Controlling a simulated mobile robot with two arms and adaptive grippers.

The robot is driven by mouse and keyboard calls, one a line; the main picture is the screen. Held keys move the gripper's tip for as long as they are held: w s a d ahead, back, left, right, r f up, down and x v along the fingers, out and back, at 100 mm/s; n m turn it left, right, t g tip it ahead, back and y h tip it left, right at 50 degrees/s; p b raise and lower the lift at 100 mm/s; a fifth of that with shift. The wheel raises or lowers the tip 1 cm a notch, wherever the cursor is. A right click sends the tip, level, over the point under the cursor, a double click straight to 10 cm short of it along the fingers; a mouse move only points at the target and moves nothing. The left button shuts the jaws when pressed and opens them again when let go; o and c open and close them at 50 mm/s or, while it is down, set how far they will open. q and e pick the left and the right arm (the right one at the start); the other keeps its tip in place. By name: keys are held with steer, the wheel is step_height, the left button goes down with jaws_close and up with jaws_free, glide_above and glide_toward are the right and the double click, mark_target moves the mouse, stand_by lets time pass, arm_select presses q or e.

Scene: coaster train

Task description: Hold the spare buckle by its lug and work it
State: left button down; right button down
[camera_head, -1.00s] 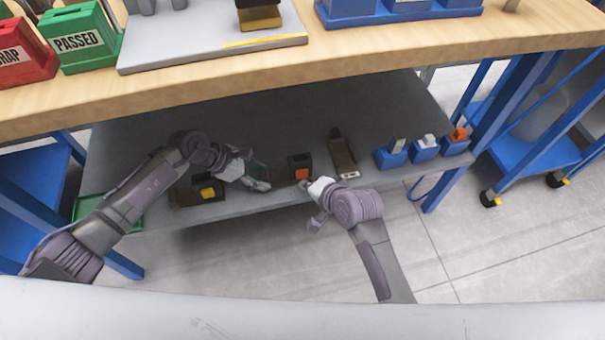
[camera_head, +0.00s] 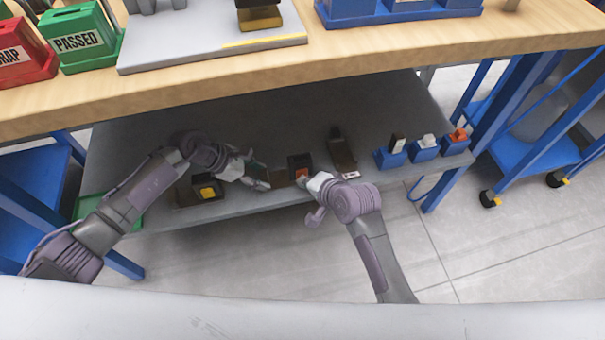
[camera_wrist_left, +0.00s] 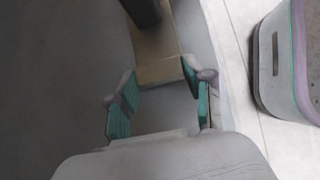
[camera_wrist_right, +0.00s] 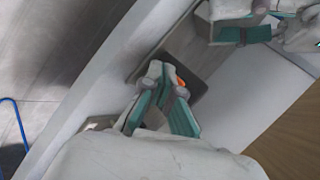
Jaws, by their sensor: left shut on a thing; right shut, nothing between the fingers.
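The spare buckle (camera_head: 295,161) is a dark block with an orange button on its front, on the grey lower shelf. Its brown flat lug (camera_head: 279,180) points left. My left gripper (camera_head: 260,177) is shut on the lug; in the left wrist view the teal pads flank the tan lug (camera_wrist_left: 160,71), with the dark buckle body beyond. My right gripper (camera_head: 310,180) is shut and empty, its tips at the buckle's orange front. In the right wrist view its closed fingers (camera_wrist_right: 168,75) cover most of the button, and an orange sliver (camera_wrist_right: 180,80) shows. Whether they touch it I cannot tell.
A dark block with a yellow button (camera_head: 208,191) sits left on the shelf (camera_head: 270,120). A dark buckle with a brown strap (camera_head: 342,152) lies right, then several small blue holders (camera_head: 424,151). The wooden bench top (camera_head: 400,55) overhangs the shelf.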

steer(key=shift+w+a, duration=0.1)
steer(key=shift+w, duration=0.15)
steer(key=shift+s, duration=0.1)
stand_by(0.3)
steer(key=shift+s+d, duration=0.3)
steer(key=shift+s, duration=0.5)
steer(key=shift+s, duration=0.1)
steer(key=shift+s+d, duration=0.2)
steer(key=shift+s, duration=0.55)
steer(key=shift+s+d, duration=0.25)
steer(key=shift+s, duration=0.55)
steer(key=shift+s+d, duration=0.2)
steer(key=shift+s, duration=0.55)
arm_select(q)
steer(key=shift+c, duration=1.8)
jaws_free()
